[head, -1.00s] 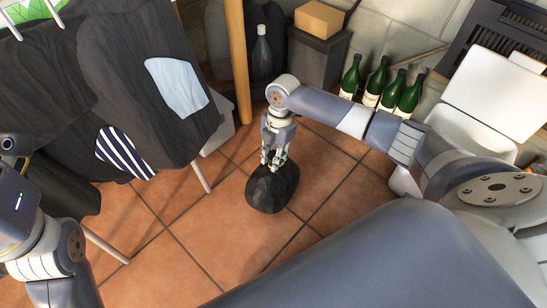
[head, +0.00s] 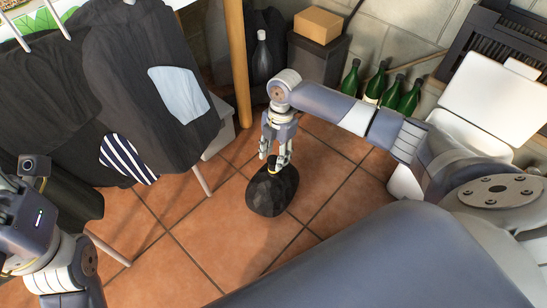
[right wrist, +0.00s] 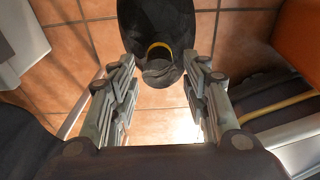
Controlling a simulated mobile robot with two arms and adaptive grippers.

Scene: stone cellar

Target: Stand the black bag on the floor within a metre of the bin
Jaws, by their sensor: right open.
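The black bag (head: 273,194) stands upright on the tiled floor, with its gathered neck on top. In the right wrist view the bag (right wrist: 158,20) shows at the top, its tied neck with a yellow band between the fingers. My right gripper (head: 275,158) is open just above the bag, a finger on each side of the neck with gaps between. A dark grey box-like container (head: 312,66), which may be the bin, stands behind at the wall. My left arm shows at the left edge, but its fingers do not show.
A cardboard box (head: 318,24) lies on the grey container. Another dark bag (head: 263,62) stands behind a wooden post (head: 237,65). Several green bottles (head: 373,88) stand by the wall. Dark clothes hang on a rack at left. Floor in front of the bag is clear.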

